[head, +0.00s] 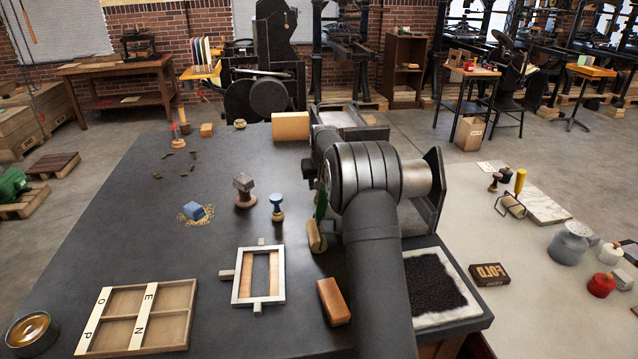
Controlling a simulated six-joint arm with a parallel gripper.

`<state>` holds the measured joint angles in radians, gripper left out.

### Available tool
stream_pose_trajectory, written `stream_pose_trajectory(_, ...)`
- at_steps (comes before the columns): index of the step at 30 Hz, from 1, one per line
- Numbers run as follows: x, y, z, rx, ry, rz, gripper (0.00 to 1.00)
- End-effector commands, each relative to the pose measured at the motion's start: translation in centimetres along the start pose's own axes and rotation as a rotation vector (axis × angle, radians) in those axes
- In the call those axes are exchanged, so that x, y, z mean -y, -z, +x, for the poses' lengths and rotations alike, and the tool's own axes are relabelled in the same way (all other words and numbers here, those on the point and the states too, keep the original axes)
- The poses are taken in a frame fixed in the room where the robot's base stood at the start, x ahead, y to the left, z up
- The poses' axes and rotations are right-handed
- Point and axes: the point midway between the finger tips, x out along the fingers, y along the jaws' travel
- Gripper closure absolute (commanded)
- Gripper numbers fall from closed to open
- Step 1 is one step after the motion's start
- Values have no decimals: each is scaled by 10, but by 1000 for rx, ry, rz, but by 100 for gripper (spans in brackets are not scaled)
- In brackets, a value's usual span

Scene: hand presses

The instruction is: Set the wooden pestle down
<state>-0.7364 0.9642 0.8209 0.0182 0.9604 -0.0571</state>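I cannot make out the wooden pestle in the head view. My arm rises through the middle right of the picture, and its thick wrist covers part of the dark table (225,225). My gripper's fingers are hidden behind the wrist, so neither their opening nor anything between them shows. A small wooden piece (316,237) with something green above it stands just left of my arm, partly covered; I cannot tell whether it touches my gripper.
A divided wooden tray (187,290), metal frame (235,277) and wooden block (333,302) lie at the front. A black-filled tray (448,314) is right of my arm.

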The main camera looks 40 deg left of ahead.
Motion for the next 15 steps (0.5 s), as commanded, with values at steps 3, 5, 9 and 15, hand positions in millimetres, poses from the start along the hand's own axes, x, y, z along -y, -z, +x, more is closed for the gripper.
stream_pose_trajectory(3, 0, -1, 2, 1, 0, 0, 55)
stream_pose_trajectory(5, 0, -1, 2, 1, 0, 0, 45)
stream_pose_trajectory(9, 0, -1, 2, 1, 0, 0, 45)
stream_pose_trajectory(15, 0, 1, -2, -1, 0, 0, 45)
